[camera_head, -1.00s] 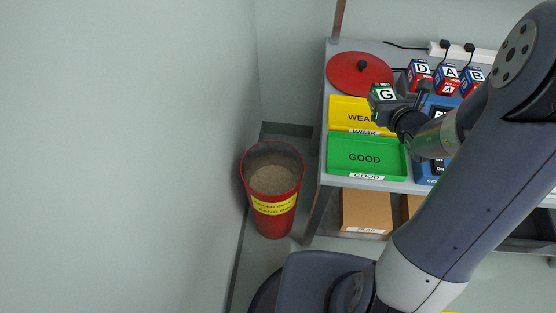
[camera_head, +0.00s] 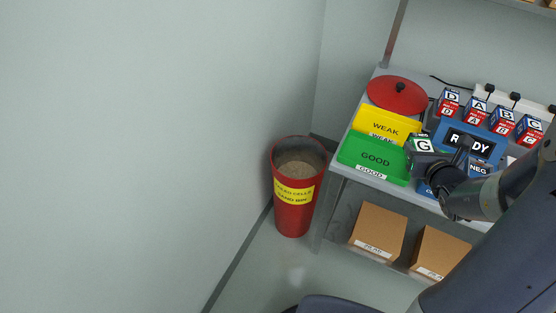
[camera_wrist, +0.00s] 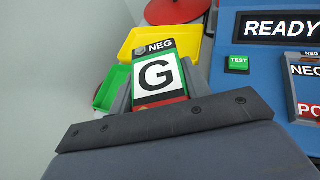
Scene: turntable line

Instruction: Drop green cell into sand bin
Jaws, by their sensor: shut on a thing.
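The green cell (camera_head: 423,145), marked G, is held in my gripper (camera_head: 434,152) above the right edge of the green GOOD tray. In the wrist view the cell (camera_wrist: 157,77) shows its white G label, green edges and NEG end; my gripper (camera_wrist: 160,105) is shut on it. The sand bin (camera_head: 294,205) is a red bucket with a yellow label and sand inside. It stands on the floor left of the bench, well apart from my gripper.
The bench holds the green GOOD tray (camera_head: 347,152), the yellow WEAK tray (camera_head: 362,122), a red lid (camera_head: 385,97) and a blue tester (camera_head: 488,147) reading READY. Several cells stand behind the tester. Boxes (camera_head: 378,232) sit on the lower shelf. A wall is at left.

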